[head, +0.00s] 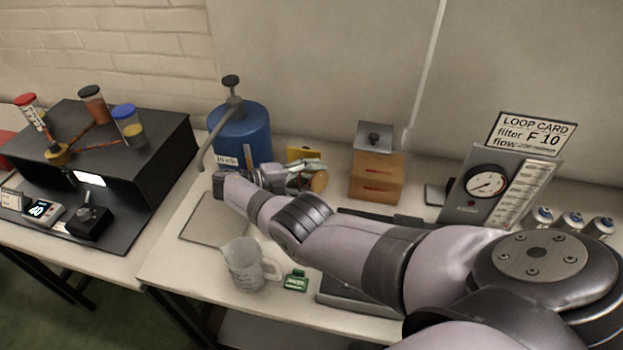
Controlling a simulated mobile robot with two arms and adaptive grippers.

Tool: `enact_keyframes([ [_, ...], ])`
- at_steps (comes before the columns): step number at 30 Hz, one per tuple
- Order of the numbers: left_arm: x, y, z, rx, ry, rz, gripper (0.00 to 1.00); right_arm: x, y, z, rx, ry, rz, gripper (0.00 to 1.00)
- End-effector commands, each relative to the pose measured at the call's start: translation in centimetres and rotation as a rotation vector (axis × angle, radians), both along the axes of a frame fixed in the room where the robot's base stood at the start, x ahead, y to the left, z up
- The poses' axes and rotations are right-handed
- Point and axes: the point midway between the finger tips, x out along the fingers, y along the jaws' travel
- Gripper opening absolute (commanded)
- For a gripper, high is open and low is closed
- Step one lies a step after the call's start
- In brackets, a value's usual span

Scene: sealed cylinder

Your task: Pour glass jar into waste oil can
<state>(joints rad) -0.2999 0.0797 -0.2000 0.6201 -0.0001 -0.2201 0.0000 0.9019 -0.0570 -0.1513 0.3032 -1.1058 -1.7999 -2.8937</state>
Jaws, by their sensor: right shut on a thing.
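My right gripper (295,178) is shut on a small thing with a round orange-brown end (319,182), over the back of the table. The arm and gripper hide most of it, so I cannot tell for sure that it is the glass jar. A clear measuring jug (243,266) with a handle stands upright at the table's front edge, apart from the gripper. Just behind the gripper is a partly hidden yellow thing (303,153); I cannot tell whether it is the waste oil can. My left gripper is not in view.
A blue drum (243,135) with a pump and spout stands left of the gripper. An orange-brown box (377,177) and a gauge panel (494,185) stand to the right. A flat grey mat (213,222) lies bare, with a green item (295,281) near the front edge.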

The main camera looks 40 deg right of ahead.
Motion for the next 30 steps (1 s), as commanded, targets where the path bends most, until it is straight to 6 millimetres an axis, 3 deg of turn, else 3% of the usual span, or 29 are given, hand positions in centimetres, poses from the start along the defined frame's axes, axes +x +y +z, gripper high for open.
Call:
enact_keyframes([
  [30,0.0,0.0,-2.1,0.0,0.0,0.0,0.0,0.5,0.1,0.5,-0.022,0.116,0.001,0.19],
])
